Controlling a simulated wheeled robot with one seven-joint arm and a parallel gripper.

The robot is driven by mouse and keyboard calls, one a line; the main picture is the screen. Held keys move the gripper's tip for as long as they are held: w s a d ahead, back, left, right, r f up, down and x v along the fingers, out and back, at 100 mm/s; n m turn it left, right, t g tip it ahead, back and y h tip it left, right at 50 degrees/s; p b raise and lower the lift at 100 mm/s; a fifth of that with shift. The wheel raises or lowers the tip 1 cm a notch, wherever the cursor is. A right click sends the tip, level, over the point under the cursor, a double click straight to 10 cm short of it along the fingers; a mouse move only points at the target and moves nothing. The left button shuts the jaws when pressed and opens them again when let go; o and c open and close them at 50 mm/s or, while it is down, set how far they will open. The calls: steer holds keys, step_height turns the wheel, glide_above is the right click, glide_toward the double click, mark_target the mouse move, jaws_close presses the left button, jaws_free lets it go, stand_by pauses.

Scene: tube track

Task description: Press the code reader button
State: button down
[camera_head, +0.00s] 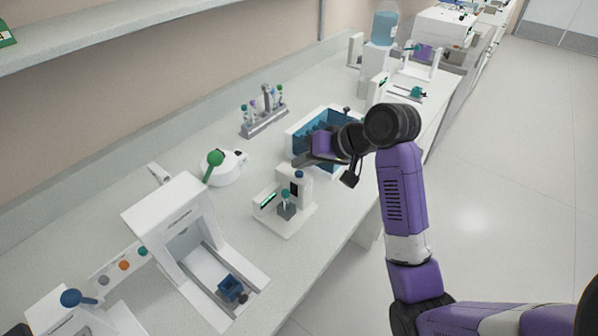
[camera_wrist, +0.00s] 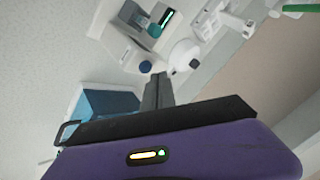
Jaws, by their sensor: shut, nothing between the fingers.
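The code reader is a small white device (camera_head: 285,222) on the bench in the head view, with a green-lit display and a teal-capped tube standing in it. A round blue button (camera_head: 299,174) tops its post. In the wrist view the reader (camera_wrist: 112,42) is at the upper left, with the blue button (camera_wrist: 145,66) near the fingertips. My gripper (camera_head: 298,161) is shut and empty, just above the post in the head view. Its fingers also show in the wrist view (camera_wrist: 158,80). The frames do not clearly show contact with the button.
A blue-lined bin (camera_head: 297,143) stands just behind my gripper. A large white frame machine (camera_head: 160,212) stands left. The bench front edge is close to the reader.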

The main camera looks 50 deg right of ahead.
mark_target(302, 175)
steer(key=shift+f, duration=0.3)
steer(key=shift+f, duration=0.5)
stand_by(0.6)
steer(key=shift+r, duration=0.1)
steer(key=shift+r+p, duration=0.85)
steer(key=shift+p, duration=0.25)
step_height(302, 175, up, 3)
steer(key=p, duration=0.3)
steer(key=shift+f, duration=0.15)
step_height(302, 175, up, 2)
steer(key=shift+r+p, duration=0.1)
steer(key=shift+p, duration=0.4)
stand_by(0.3)
